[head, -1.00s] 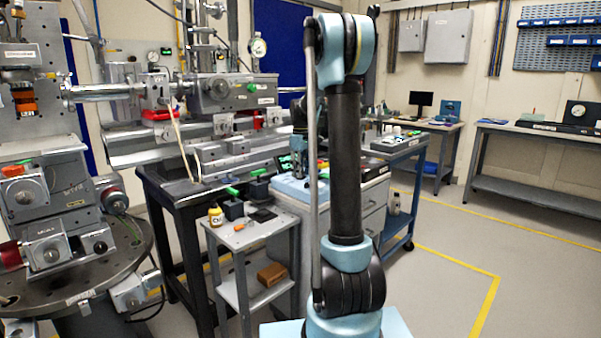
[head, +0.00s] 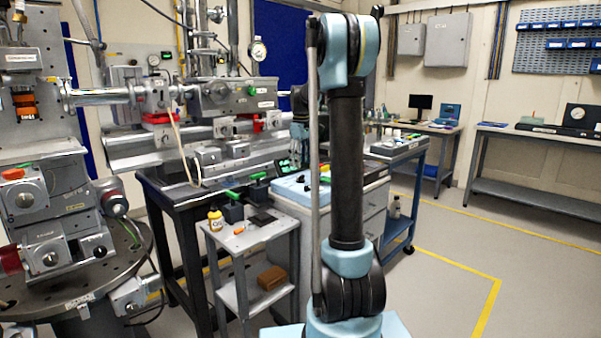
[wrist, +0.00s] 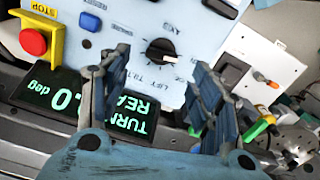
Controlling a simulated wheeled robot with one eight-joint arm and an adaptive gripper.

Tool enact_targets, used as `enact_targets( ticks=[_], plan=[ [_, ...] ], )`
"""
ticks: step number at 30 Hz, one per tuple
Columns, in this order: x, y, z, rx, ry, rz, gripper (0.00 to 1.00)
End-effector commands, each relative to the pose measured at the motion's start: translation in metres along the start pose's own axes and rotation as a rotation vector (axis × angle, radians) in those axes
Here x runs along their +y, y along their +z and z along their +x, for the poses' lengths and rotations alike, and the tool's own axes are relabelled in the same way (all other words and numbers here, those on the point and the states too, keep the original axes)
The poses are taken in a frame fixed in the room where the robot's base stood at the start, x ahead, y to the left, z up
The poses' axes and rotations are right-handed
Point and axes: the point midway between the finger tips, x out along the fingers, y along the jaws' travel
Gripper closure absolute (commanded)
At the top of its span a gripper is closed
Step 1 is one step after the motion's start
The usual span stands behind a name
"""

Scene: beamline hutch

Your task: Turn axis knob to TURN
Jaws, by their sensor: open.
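The axis knob (wrist: 160,51) is a black round knob with a white pointer, on a light blue panel (wrist: 205,35) in the wrist view. The word LIFT is printed near it; other markings are too small to read surely. My gripper (wrist: 158,62) is open, with one finger on each side of the knob in the picture. I cannot tell whether the fingers touch it. A dark display (wrist: 60,100) shows green upside-down text with TURN, a partly hidden second word and a degree value. In the head view my arm mostly hides the knob and gripper.
A red stop button (wrist: 33,41) in a yellow frame sits left of the knob. A switch plate (wrist: 232,75) with an orange-tipped part lies to the right. In the head view, a grey side table (head: 243,235) with a small bottle (head: 215,219) stands left of my arm.

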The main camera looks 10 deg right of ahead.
Motion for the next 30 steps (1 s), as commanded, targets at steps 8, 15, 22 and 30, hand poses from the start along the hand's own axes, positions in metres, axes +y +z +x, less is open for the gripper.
enact_targets(
  ticks=[8,15,22,30],
  plan=[
    [0.001,-0.001,-0.045,-0.001,0.000,0.000,0.42],
    [0.001,-0.001,-0.059,-0.001,0.000,0.001,0.42],
    [0.001,-0.001,-0.060,-0.001,0.000,0.000,0.42],
    [-0.014,0.013,-0.061,0.004,0.005,0.029,0.42]
  ],
)
